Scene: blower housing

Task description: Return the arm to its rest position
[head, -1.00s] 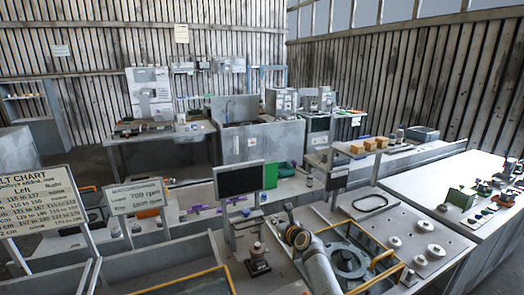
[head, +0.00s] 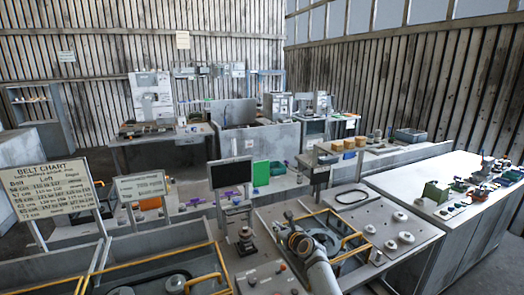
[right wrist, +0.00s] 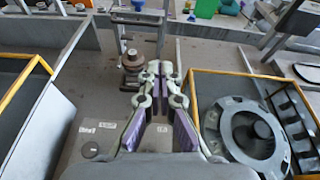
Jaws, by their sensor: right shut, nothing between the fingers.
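My right arm rises from the bottom of the head view, with my right gripper (head: 288,215) at its far end, in front of a housing with a round ring (head: 325,238). In the right wrist view my right gripper (right wrist: 160,70) is shut with nothing between its fingers. Its tips point at a small post with stacked round parts (right wrist: 133,62), apart from it as far as I can tell. A grey ring-shaped housing part (right wrist: 245,132) lies right of the fingers in a yellow-edged bay. My left gripper is not in view.
A dark monitor (head: 231,173) stands left of the arm. A belt chart sign (head: 48,188) and a smaller sign (head: 140,186) stand at the left. A bench with white round parts (head: 405,237) is at the right. Yellow rails (head: 212,277) edge the front bays.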

